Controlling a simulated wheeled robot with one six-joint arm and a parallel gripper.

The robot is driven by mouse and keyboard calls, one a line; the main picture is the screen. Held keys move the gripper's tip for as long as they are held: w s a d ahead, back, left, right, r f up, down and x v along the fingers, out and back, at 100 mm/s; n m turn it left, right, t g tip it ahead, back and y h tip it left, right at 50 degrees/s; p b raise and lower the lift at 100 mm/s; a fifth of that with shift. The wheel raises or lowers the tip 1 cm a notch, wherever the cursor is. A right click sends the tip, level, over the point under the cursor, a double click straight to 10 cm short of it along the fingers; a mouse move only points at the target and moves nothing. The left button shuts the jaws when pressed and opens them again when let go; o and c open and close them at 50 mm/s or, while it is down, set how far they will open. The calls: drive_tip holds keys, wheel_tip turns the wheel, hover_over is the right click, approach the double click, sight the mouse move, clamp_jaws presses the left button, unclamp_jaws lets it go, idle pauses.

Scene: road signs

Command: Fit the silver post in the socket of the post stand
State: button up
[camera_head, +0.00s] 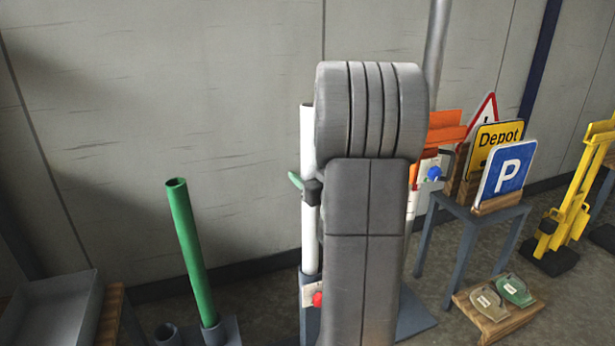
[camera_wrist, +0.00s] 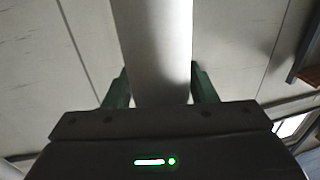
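A pale, nearly white upright post (camera_head: 308,235), which I take for the silver post, stands left of my forearm, its lower end at a grey box-like holder. In the wrist view the post (camera_wrist: 158,55) runs up between the green fingers of my gripper (camera_wrist: 161,88). The fingers lie against both its sides with no gap visible, so the gripper looks shut on it. In the head view most of my gripper is hidden; one green finger shows left of the post. The post stand (camera_head: 226,328) at lower left has an empty round socket (camera_head: 166,334) and a green post (camera_head: 189,250).
A grey tray (camera_head: 55,312) sits at the lower left. Right of my arm are a tall grey pole (camera_head: 436,45), a small table (camera_head: 468,213) with signs, a low wooden stand (camera_head: 497,322) and yellow equipment (camera_head: 570,215). The wall (camera_head: 150,100) is close behind.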

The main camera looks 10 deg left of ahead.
drive_tip(key=shift+o, duration=1.3)
drive_tip(key=shift+f, duration=0.1)
drive_tip(key=p+v, duration=0.1)
drive_tip(key=v, duration=1.3)
drive_tip(key=shift+w, duration=0.15)
drive_tip(key=b+x, duration=0.1)
drive_tip(key=x, duration=1.3)
